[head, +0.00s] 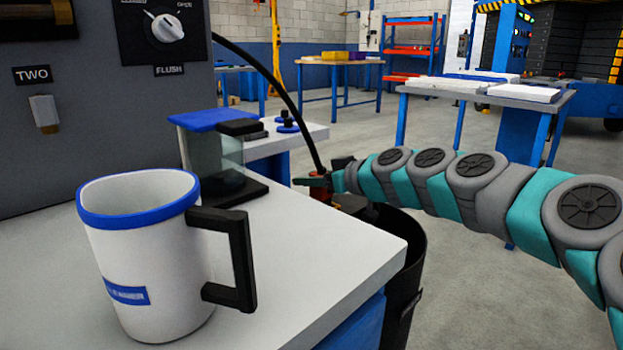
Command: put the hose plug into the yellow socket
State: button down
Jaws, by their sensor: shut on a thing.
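A black hose (285,92) arcs from behind the dark panel down to my gripper (312,182). My gripper is beyond the counter's far right corner, shut on the hose plug (320,192), a small red-orange piece at the hose's lower end. The fingers and the dark parts around them hide much of the plug. I cannot make out a yellow socket in this view. The grey panel (120,120) at the left carries a knob marked FLUSH (167,28) and a white fitting (44,112) under a label reading TWO.
A white mug with a blue rim (140,260) stands on the near counter (290,255). A clear container with a blue lid (215,150) stands behind it. A black bin (405,275) is on the floor below my gripper. Tables stand farther back.

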jog(key=shift+f, duration=0.2)
jog(key=shift+c, duration=1.4)
grip_release()
